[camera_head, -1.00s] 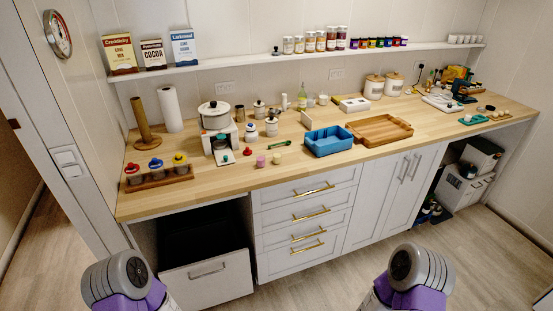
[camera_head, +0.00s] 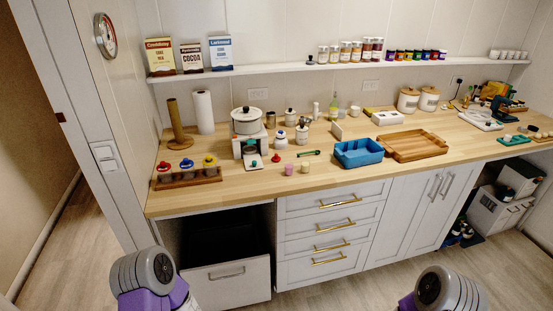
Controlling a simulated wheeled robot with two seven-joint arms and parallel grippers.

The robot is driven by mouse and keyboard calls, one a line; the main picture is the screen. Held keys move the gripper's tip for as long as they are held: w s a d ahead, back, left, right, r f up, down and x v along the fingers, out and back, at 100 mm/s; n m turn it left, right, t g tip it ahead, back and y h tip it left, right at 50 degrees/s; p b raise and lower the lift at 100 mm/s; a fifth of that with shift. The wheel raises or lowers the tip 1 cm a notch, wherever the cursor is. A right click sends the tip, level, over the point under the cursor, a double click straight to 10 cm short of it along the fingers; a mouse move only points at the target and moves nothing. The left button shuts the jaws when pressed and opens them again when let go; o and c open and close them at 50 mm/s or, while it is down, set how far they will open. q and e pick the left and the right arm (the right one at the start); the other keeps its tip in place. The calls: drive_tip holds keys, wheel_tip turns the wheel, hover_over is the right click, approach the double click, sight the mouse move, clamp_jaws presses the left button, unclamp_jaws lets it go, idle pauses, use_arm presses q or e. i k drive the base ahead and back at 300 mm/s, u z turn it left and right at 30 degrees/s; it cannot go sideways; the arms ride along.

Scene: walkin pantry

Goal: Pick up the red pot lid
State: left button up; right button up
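A wooden rack (camera_head: 195,180) at the left end of the counter holds three small round pieces with knobs: a red one (camera_head: 163,167), a blue one (camera_head: 186,164) and a yellow one (camera_head: 209,162). The red piece is leftmost and looks like the red pot lid, but it is small. Another small red object (camera_head: 276,158) lies on the counter right of the scale. A white pot (camera_head: 246,123) with a pale lid stands on the scale. Neither gripper shows; only parts of my arms are at the bottom edge.
A blue bin (camera_head: 358,158) and a wooden tray (camera_head: 412,154) are on the middle of the counter. A pink cup (camera_head: 289,169) stands near the front edge. A paper towel roll (camera_head: 204,112) stands behind the rack. An open drawer (camera_head: 228,280) juts out below.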

sight(275, 158)
drive_tip(key=z, duration=0.75)
drive_tip(key=i, duration=0.65)
drive_tip(key=z, duration=0.65)
drive_tip(key=i, duration=0.75)
drive_tip(key=u, duration=0.35)
